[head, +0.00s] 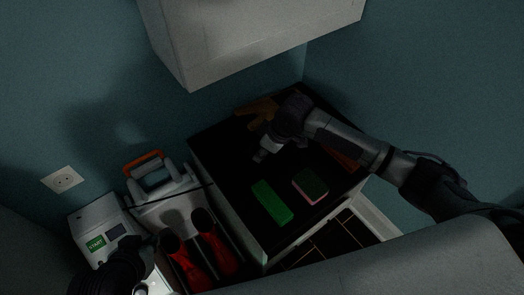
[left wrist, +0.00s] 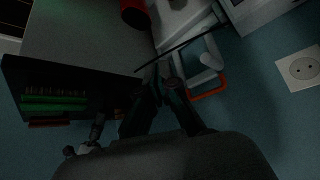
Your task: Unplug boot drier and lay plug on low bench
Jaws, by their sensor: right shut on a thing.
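The wall socket (head: 62,181) at the left shows bare holes with no plug in it; it also shows in the left wrist view (left wrist: 303,69). My right gripper (head: 262,154) is low over the black-topped low bench (head: 226,163), shut on a small pale thing that looks like the plug. My fingers mostly hide it, and I cannot tell whether it touches the bench. The red boots (head: 203,262) stand left of the bench; the drier cannot be made out clearly. My left gripper (left wrist: 164,84) points toward the white caddy; its dark fingertips are close together, and their opening is unclear.
A green block (head: 271,202), a pink and dark sponge (head: 310,186) and brown wooden pieces (head: 255,111) lie on the bench. A white caddy with an orange handle (head: 143,160) and a white START box (head: 88,220) stand at left. A pale cabinet (head: 240,45) overhangs the bench.

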